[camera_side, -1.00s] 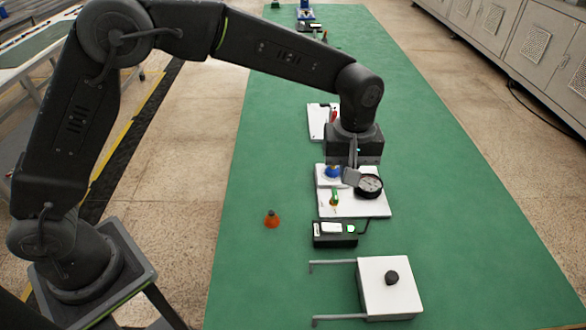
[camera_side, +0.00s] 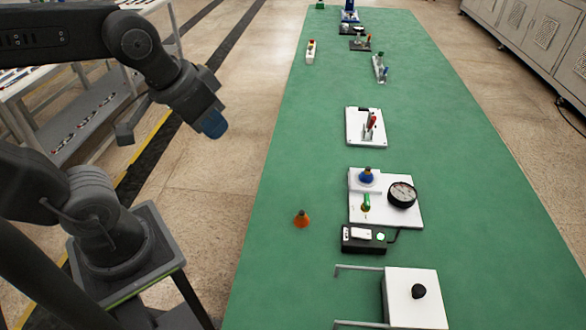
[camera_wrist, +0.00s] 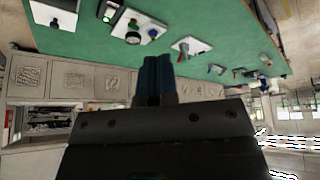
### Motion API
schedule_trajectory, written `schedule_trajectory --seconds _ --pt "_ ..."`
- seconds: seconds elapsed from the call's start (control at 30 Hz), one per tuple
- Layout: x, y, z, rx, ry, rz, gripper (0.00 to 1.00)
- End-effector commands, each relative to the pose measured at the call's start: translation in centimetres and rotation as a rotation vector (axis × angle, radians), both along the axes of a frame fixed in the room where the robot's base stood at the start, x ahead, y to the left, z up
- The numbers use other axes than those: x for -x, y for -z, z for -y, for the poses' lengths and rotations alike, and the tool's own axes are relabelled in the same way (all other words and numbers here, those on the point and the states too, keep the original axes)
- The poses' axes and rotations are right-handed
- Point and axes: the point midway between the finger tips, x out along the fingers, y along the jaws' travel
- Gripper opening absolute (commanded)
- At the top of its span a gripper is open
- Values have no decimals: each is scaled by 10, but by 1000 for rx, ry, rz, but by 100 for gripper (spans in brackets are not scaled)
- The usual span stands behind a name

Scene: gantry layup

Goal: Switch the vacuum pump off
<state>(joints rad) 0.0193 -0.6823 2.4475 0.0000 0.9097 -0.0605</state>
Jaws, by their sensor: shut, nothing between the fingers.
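A black box (camera_side: 364,240) with a white rocker (camera_side: 360,232) and a small pale round spot on top sits on the green table, cabled to a white plate (camera_side: 412,214); it looks like the pump's switch box. I cannot tell the rocker's position. The plate bears a blue knob (camera_side: 367,176), a green lever (camera_side: 366,202) and a round black gauge (camera_side: 402,194). My gripper (camera_side: 214,124) is shut and empty, off the table's left edge, well away from the box. Its blue fingers (camera_wrist: 158,76) lie together in the wrist view.
A white box (camera_side: 418,298) with a black knob and grey rods stands nearest. An orange cone-shaped piece (camera_side: 302,219) sits left of the black box. A plate with a red-handled clamp (camera_side: 367,127) lies beyond. Smaller devices stand farther back. Much of the table is bare.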

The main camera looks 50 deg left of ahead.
Motion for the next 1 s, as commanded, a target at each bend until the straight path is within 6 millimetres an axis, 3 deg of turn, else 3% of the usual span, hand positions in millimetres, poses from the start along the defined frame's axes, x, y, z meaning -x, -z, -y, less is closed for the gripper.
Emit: schedule_trajectory --seconds 0.13,0.27,0.47,0.67,0.87,1.0 --pt "11 5 -4 -23 28 23 0" --pt "0 0 0 -7 9 -6 0" --pt "-50 -13 20 62 -112 -125 0" --pt "-110 -7 53 106 -271 -254 0" --pt "-164 23 97 109 -440 -371 0" --pt "-195 57 131 90 -563 -436 0"
